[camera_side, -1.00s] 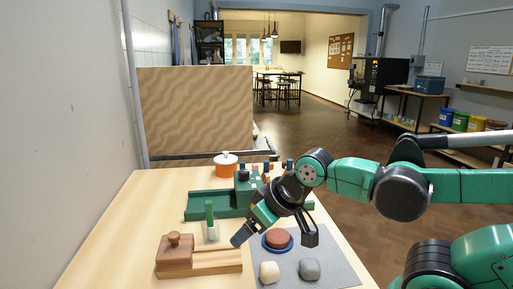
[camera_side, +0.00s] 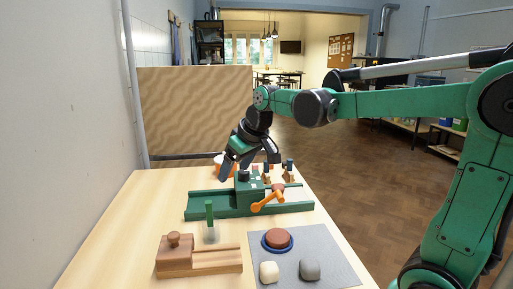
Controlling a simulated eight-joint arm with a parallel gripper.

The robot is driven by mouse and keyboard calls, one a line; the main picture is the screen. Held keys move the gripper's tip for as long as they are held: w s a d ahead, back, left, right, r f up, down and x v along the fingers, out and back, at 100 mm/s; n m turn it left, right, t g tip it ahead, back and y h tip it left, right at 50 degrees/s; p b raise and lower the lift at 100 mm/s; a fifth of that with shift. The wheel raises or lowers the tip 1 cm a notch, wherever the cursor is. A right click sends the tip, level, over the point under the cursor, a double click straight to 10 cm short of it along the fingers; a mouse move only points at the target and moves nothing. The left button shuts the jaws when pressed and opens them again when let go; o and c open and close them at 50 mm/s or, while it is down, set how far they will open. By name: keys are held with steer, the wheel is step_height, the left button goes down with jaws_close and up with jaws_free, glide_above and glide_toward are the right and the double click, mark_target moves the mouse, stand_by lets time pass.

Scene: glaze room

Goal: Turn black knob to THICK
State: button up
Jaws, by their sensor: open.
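A green machine (camera_side: 208,205) with a long bed and a raised block stands on the wooden table. A small black knob (camera_side: 243,176) sits on top of the block; its markings are too small to read. An orange crank handle (camera_side: 266,201) is on the machine's near side. My gripper (camera_side: 249,169) is open, its fingers spread above and around the area of the knob. I cannot tell whether a finger touches the knob.
In front are a green-handled tool (camera_side: 210,220), a wooden block tool (camera_side: 176,256), a grey mat (camera_side: 338,272) with a brown disc on a blue dish (camera_side: 277,239), a pale lump (camera_side: 269,271) and a grey lump (camera_side: 310,269).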

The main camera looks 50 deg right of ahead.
steer(key=w+d+f+g, duration=0.1)
steer(key=w+d+f, duration=0.1)
steer(key=w+d, duration=0.55)
glide_above(244, 175)
steer(key=s+d, duration=0.1)
steer(key=f, duration=0.2)
steer(key=shift+s+f, duration=0.2)
steer(key=shift+f, duration=0.15)
steer(key=shift+x, duration=2.8)
steer(key=shift+s, duration=0.1)
jaws_close()
